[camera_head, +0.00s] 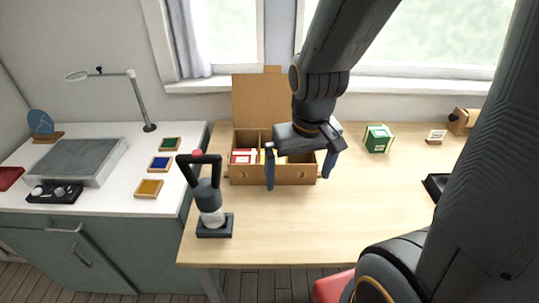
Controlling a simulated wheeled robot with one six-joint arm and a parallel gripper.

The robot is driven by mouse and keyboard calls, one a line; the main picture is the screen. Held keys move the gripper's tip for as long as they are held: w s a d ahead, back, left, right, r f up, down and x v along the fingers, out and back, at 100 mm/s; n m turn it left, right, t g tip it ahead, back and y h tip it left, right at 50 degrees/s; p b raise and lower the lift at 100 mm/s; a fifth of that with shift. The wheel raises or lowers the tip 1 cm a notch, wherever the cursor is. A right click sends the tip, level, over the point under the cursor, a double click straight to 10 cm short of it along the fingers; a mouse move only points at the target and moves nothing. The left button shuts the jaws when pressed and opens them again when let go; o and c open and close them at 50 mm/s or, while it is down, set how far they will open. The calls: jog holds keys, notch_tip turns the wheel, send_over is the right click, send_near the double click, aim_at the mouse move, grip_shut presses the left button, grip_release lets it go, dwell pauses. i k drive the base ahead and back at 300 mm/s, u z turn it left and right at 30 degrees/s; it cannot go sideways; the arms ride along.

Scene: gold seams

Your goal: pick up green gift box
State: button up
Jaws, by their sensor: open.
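A green gift box (377,139) with a white marking on its front sits on the wooden table, right of the open cardboard box. My gripper (299,186) is open and points down, with its fingers in front of the cardboard box. It is left of the green gift box and nearer to me, apart from it. Nothing shows between the fingers but the cardboard box behind them.
The cardboard box (246,175) has its lid raised and holds red and yellow items. A dark lever device (209,194) stands at the table's left front. A small card (436,136) and a brown box (461,121) are at the right. The table's middle front is clear.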

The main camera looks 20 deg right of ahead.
aim_at(378, 139)
jog(key=z, duration=0.5)
jog(key=k, duration=0.6)
jog(key=z, duration=1)
jog(key=i, duration=0.8)
jog(key=u, duration=0.25)
